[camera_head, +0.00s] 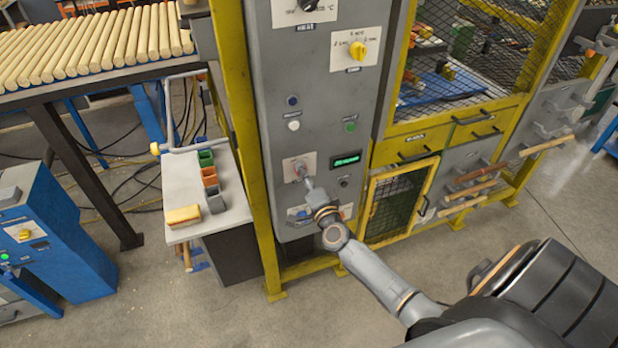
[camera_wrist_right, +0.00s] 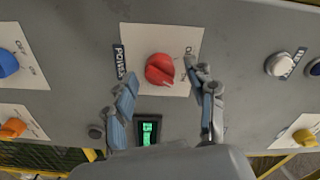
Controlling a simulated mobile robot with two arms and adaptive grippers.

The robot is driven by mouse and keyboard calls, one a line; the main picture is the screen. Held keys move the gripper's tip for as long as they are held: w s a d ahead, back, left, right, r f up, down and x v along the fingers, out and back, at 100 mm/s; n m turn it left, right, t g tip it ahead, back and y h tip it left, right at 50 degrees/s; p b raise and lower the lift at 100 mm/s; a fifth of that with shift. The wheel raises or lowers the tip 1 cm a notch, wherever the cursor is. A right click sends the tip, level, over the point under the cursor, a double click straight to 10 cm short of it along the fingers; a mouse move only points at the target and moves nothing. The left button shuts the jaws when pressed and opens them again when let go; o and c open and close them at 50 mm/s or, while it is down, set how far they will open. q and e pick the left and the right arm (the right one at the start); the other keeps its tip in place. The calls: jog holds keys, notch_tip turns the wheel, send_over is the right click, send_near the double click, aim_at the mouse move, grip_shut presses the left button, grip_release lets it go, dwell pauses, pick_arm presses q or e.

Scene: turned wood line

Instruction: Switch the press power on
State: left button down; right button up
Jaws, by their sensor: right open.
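The press power switch is a red rotary knob (camera_wrist_right: 160,70) on a white plate (camera_wrist_right: 135,38) labelled POWER, in the upper middle of the right wrist view. In the head view the plate (camera_head: 290,163) is on the grey control panel (camera_head: 330,110), with the knob mostly hidden by my gripper. My right gripper (camera_wrist_right: 162,76) is open, its two fingers on either side of the knob. It also shows in the head view (camera_head: 305,178) at the plate. I cannot tell whether the fingers touch the knob. A small green lit display (camera_head: 346,160) is beside the plate. My left gripper is not in view.
A white button (camera_head: 293,126), a green button (camera_head: 350,127) and a yellow knob (camera_head: 358,50) are on the same panel. A yellow frame post (camera_head: 240,130) runs along its left edge. A small table (camera_head: 222,220) with bins stands left. Floor is clear in front.

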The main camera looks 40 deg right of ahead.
jog(key=v, duration=1.2)
jog(key=s+a+f+n+g+y, duration=0.1)
jog(key=s+a+f+n+g, duration=0.15)
jog(key=f, duration=0.65)
jog(key=s+a+f+n+g+y, duration=0.2)
jog(key=s+f+n, duration=0.2)
jog(key=f, duration=0.6)
jog(key=s+a+f+n+g+y, duration=0.1)
jog(key=s+a+f+n+g, duration=0.2)
jog(key=f, duration=0.6)
jog(key=s+a+f+n+g, duration=0.1)
jog(key=s+f+n+g, duration=0.2)
jog(key=s+f, duration=0.3)
jog(key=s+a+f+n+g, duration=0.1)
jog(key=s+f+n+g, duration=0.2)
jog(key=s, duration=1.1)
jog(key=s+a+f+n+g, duration=0.1)
jog(key=s+f+n+g, duration=0.2)
jog(key=s+f, duration=0.6)
jog(key=shift+s+a, duration=0.4)
jog(key=shift+s, duration=0.5)
jog(key=shift+n, duration=0.25)
